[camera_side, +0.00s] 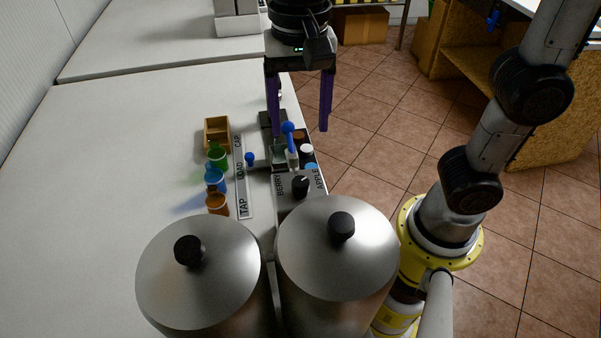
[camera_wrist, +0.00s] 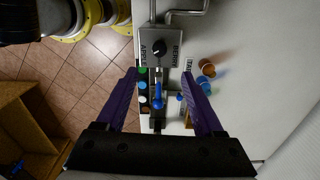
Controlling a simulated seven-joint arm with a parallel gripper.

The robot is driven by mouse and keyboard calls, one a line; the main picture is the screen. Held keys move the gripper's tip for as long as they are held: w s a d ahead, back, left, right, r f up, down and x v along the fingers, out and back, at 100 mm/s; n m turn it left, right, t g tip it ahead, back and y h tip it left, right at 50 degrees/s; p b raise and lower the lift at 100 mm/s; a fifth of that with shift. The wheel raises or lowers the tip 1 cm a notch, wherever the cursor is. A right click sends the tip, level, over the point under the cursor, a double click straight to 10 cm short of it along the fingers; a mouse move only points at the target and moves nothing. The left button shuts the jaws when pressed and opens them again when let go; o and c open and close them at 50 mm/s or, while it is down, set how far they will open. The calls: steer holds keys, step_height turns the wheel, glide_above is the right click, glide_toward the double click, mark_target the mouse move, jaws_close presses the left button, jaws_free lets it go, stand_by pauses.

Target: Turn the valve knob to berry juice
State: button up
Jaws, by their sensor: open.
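The valve knob (camera_side: 300,186) is black and round with a small light mark. It sits on a grey plate (camera_side: 287,205) between the words BERRY and APPLE, and the mark seems to point toward the APPLE side. The knob also shows in the wrist view (camera_wrist: 159,48), beyond my fingertips, with APPLE on its left and BERRY on its right. My gripper (camera_side: 299,132) has two purple fingers spread wide and pointing down. It is open and empty, behind the knob in the side view and apart from it. In the wrist view my gripper (camera_wrist: 159,73) spans the blue-tipped lever.
A lever with a blue ball (camera_side: 288,127) stands upright near the knob. Two lidded metal tanks (camera_side: 198,270) (camera_side: 337,255) stand in front. Green (camera_side: 217,158), blue (camera_side: 214,181) and orange (camera_side: 217,204) cups and a wooden box (camera_side: 217,132) are left. The counter's left is clear.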

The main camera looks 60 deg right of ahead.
mark_target(300, 181)
step_height(300, 181, down, 13)
steer(key=shift+r, duration=0.2)
stand_by(0.3)
jaws_close()
